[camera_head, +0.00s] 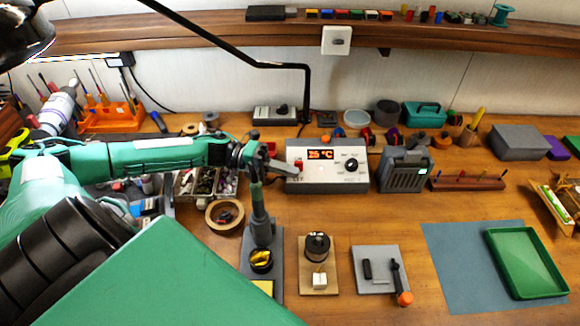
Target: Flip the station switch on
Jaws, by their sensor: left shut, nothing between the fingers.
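The station (325,176) is a white box on the bench with a lit orange display (320,155) reading about 25 °C and a black knob (351,165) on its right. A small red switch (299,165) shows at the left of its front panel. My left arm reaches in from the left, and my left gripper (287,169) is shut and empty at the station's left side, its grey fingertips close to the switch. I cannot tell whether they touch it. The fingers partly cover the panel's left edge, and the switch position is too small to read. My right gripper is out of view.
A soldering iron stand (262,285) is just below my gripper. A wooden block with a spool (318,262) and a grey plate with an orange-tipped lever (375,270) lie in front. A grey fan-like box (404,172) stands right of the station. A green tray (525,262) lies at right.

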